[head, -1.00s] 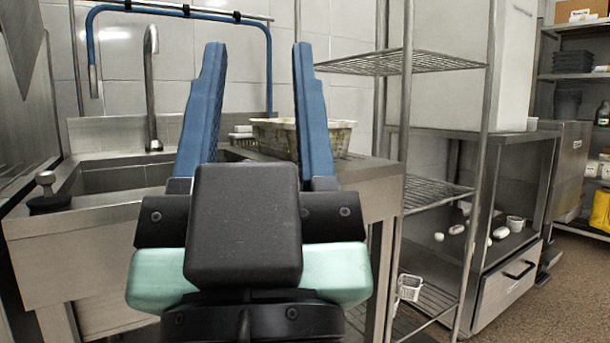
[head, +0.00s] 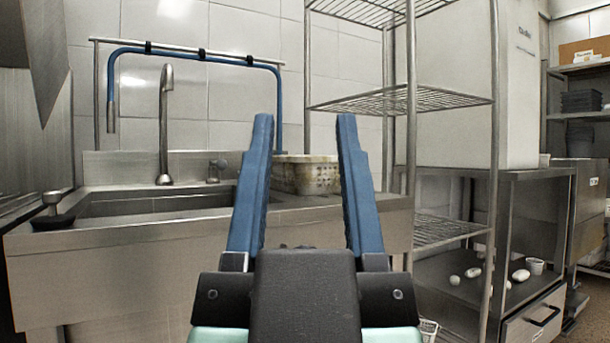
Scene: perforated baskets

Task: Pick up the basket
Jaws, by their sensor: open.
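A pale perforated basket (head: 305,174) sits on the steel counter to the right of the sink, near the tiled wall. My gripper (head: 304,120) is open, with its two blue fingers pointing up and forward. The basket shows between and behind the fingers, which partly hide its left and right ends. The gripper is in front of the basket and looks apart from it. A small white basket (head: 428,328) shows in part at the bottom of the wire rack, cut off by the lower edge and partly hidden.
A steel sink (head: 150,205) with a tall faucet (head: 165,125) and a blue hose (head: 200,52) is at left. A wire rack (head: 410,105) stands just right of the basket. A steel cabinet (head: 520,240) holds small white items. Brown floor shows at far right.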

